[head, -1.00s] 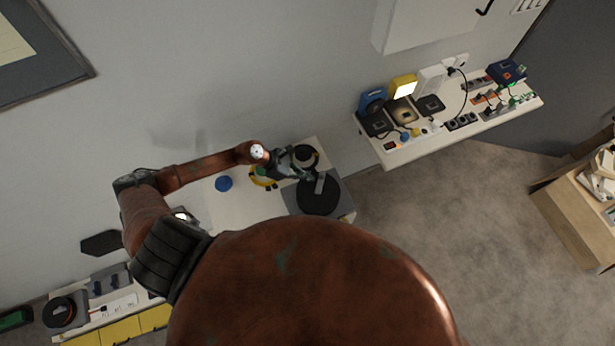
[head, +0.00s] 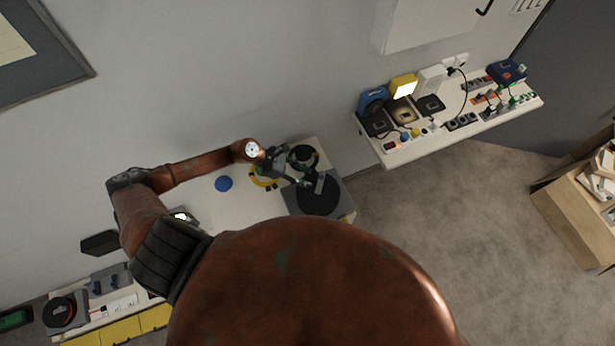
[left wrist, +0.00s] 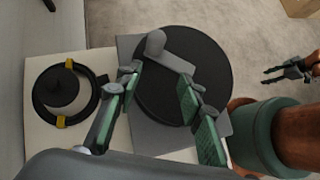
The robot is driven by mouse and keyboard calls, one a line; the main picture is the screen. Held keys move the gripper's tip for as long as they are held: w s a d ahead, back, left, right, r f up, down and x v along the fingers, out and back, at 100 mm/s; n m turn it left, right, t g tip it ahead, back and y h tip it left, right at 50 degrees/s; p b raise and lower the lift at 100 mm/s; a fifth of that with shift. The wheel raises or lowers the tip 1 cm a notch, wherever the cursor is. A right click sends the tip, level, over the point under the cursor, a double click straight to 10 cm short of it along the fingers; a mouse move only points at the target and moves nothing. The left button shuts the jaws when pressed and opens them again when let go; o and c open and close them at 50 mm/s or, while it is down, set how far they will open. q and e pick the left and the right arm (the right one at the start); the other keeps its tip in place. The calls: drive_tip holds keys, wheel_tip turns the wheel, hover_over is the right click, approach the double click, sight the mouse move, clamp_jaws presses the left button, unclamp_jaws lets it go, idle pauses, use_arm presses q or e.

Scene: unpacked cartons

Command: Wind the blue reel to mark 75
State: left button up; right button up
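A black disc (head: 318,198) with a grey crank arm lies flat on a grey base (head: 345,203) on the wall bench. In the left wrist view the disc (left wrist: 205,65) has a crank arm ending in a grey knob (left wrist: 155,43). My right gripper (left wrist: 268,75) shows at the right, fingers apart and empty. No reel is clearly blue, and no number marks are readable.
A black ring with yellow clips (left wrist: 94,105) lies beside the grey base. A blue round thing (head: 223,184) and a yellow ring (head: 258,180) are on the bench. A shelf (head: 400,155) with several devices is at the right. My own body hides the lower middle.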

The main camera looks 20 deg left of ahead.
use_arm(q)
drive_tip(key=v, duration=1)
drive_tip(key=shift+s+r, duration=0.1)
